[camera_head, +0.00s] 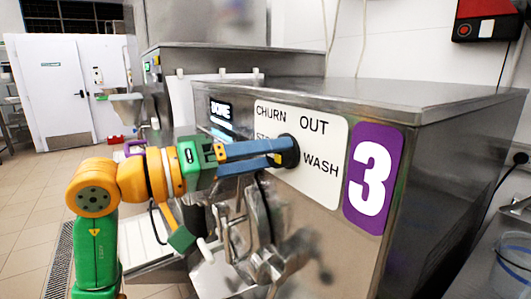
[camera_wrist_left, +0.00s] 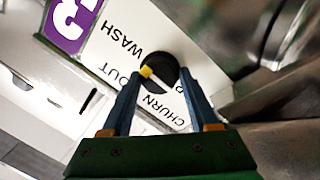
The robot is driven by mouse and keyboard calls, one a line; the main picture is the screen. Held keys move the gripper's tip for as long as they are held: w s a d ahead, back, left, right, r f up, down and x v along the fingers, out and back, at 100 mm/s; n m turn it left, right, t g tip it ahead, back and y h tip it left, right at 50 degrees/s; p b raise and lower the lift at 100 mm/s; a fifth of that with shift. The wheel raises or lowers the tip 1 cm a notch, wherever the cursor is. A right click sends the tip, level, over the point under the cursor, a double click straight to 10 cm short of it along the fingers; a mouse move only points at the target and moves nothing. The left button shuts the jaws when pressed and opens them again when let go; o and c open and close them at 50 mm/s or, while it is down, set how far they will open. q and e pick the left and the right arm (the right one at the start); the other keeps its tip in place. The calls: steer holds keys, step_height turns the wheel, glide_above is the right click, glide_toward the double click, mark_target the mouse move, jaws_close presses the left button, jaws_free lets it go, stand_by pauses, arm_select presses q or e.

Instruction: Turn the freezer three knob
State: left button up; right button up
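The freezer three knob (camera_head: 288,151) is a round black dial on a white label plate on the freezer's steel front. The words CHURN, OUT and WASH show around it, and another word at its left is partly covered. My left gripper (camera_head: 276,156) reaches it from the left, with its blue fingertips at the knob. In the left wrist view the knob (camera_wrist_left: 161,74) sits between the two spread fingers (camera_wrist_left: 161,76). A small yellow piece shows by one fingertip. I cannot tell whether the fingers press on the knob or where it points. My right gripper is not in view.
A purple sign with a white 3 (camera_head: 373,179) is right of the label plate. Metal parts hang blurred below the knob on the freezer front (camera_head: 262,250). Another steel machine stands behind. A steel sink area with a clear container (camera_head: 513,262) is at the lower right.

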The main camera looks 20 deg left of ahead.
arm_select(q)
steer(key=c, duration=0.8)
